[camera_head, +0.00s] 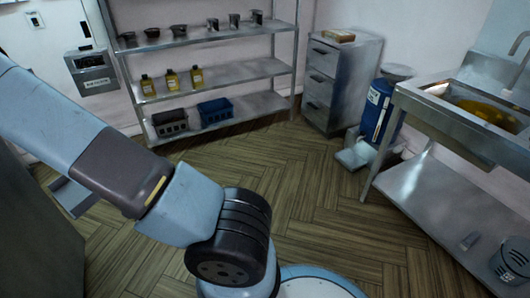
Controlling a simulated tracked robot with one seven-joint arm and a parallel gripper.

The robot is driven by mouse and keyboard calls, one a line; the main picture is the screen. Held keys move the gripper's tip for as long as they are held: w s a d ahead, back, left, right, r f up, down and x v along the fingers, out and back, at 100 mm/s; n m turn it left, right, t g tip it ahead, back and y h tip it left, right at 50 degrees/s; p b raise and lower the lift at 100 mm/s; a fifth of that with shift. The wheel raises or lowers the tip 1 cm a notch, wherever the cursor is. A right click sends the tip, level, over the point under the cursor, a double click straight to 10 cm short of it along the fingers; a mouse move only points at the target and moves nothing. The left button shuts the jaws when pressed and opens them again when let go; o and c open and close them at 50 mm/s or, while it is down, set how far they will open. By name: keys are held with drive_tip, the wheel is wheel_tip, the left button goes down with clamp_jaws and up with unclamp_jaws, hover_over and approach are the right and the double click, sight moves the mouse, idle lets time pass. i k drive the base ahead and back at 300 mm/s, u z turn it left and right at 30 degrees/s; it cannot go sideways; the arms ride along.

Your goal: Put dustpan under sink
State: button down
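A pale grey, scoop-like object (355,154) sits on the floor at the foot of a blue container, left of the sink table. It may be the dustpan, but its shape is too small to be sure. The metal sink (447,92) is at the right edge, with something yellow in its basin.
A metal rack (215,78) with pots, yellow bottles and two crates stands at the back wall. A grey drawer cabinet (335,85) and the blue container (377,110) stand beside the sink. A grey flat-sided piece (72,196) shows behind my arm. The middle wood floor is clear.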

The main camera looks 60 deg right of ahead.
sight(432, 208)
drive_tip(key=z, duration=3.4)
drive_tip(key=k, duration=0.1)
drive_tip(key=u, duration=2.65)
